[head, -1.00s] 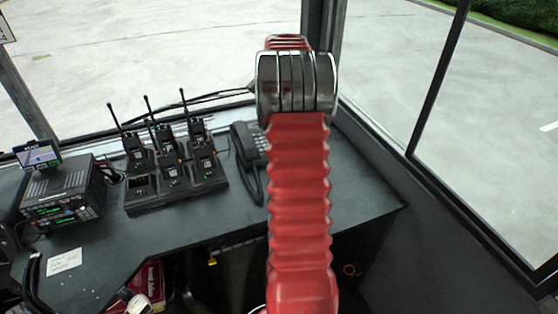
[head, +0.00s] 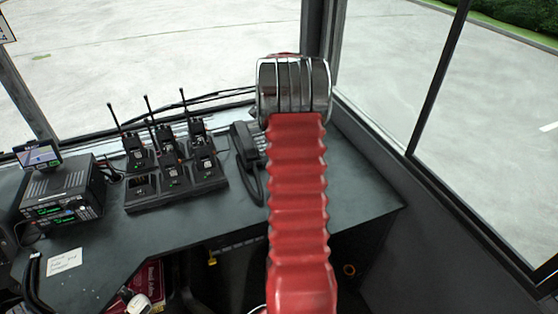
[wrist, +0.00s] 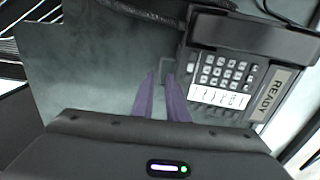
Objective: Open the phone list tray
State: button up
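The desk phone (head: 262,141) stands at the back of the dark desk, partly hidden behind my red arm. In the wrist view the phone (wrist: 232,72) fills the upper right, with its keypad, a white printed strip and a "READY" label. A small grey loop-like tab (wrist: 168,66) sticks out at the phone's left side; it may be the tray's pull. My gripper (wrist: 161,75) has two purple fingers a little apart, with desk showing between them. Their tips are close to the tab; I cannot tell if they touch it. The head view hides my gripper.
A charging rack (head: 178,195) with several radios and upright antennas stands left of the phone. A radio unit (head: 64,194) and a paper note (head: 64,260) are farther left. A window post rises behind the phone. The desk surface (head: 355,195) at right is clear.

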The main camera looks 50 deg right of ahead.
jog(key=shift+f, duration=2.75)
